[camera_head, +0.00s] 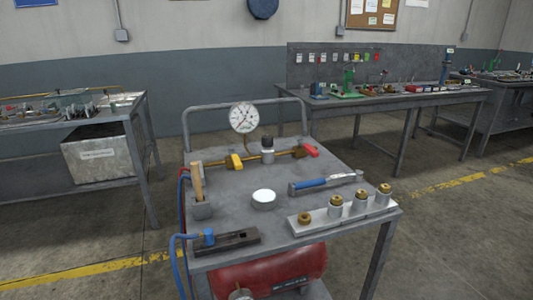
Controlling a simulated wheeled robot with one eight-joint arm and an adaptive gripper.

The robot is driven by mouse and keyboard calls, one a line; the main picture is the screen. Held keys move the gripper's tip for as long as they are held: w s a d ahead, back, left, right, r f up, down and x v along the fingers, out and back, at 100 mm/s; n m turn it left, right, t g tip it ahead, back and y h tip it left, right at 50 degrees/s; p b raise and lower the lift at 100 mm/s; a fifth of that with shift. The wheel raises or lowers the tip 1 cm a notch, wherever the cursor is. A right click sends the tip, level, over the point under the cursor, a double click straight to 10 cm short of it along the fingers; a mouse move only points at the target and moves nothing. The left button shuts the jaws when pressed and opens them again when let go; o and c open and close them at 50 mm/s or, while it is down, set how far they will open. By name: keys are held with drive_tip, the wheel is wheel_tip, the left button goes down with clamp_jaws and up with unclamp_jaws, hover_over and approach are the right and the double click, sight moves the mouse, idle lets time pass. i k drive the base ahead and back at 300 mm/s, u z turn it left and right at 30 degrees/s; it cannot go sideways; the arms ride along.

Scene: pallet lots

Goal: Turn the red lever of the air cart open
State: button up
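The air cart (240,185) stands in the middle of the head view with a grey top and a rear rail. A brass pipe (255,160) runs across the back of its top. The red lever (311,150) sits at the pipe's right end, tilted down to the right. A yellow lever (236,161) sits nearer the pipe's left end. A round white gauge (243,118) rises above the pipe. My gripper is not in view.
On the cart top are a blue-handled tool (322,182), a white round lid (263,197), a plate with brass fittings (342,212), a wooden handle in a block (198,190) and a dark tray (227,241). A red tank (270,271) lies below. Workbenches (440,92) stand behind.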

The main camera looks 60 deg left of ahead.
sight(310, 149)
drive_tip(key=u, duration=2.65)
drive_tip(key=k, duration=0.5)
drive_tip(key=z, duration=0.75)
drive_tip(key=i, duration=0.7)
drive_tip(key=u, duration=0.8)
